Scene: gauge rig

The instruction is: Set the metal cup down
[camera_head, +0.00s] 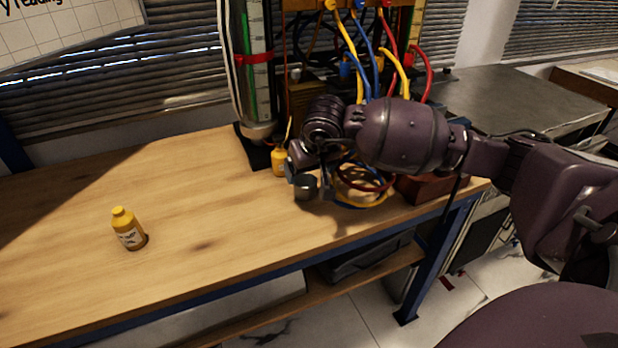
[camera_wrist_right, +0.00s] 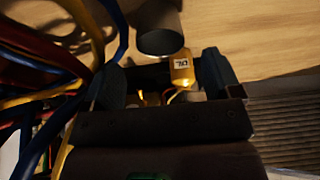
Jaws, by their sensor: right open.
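The metal cup (camera_head: 305,188) is a small dark grey cylinder at the front of my right gripper, low over or on the wooden bench (camera_head: 200,200); I cannot tell whether its base touches. In the right wrist view the cup (camera_wrist_right: 160,28) shows at the top, just beyond the fingertips, its dark round end facing the camera. My right gripper (camera_head: 297,172) is open, its two fingers apart in the wrist view (camera_wrist_right: 162,75). The arm hides part of the area behind the cup. My left gripper is not in view.
A yellow bottle with a thin spout (camera_head: 279,162) stands close behind the gripper. Coiled coloured hoses (camera_head: 365,192) lie right of the cup, near a brown-red box (camera_head: 432,187). The bench between is clear.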

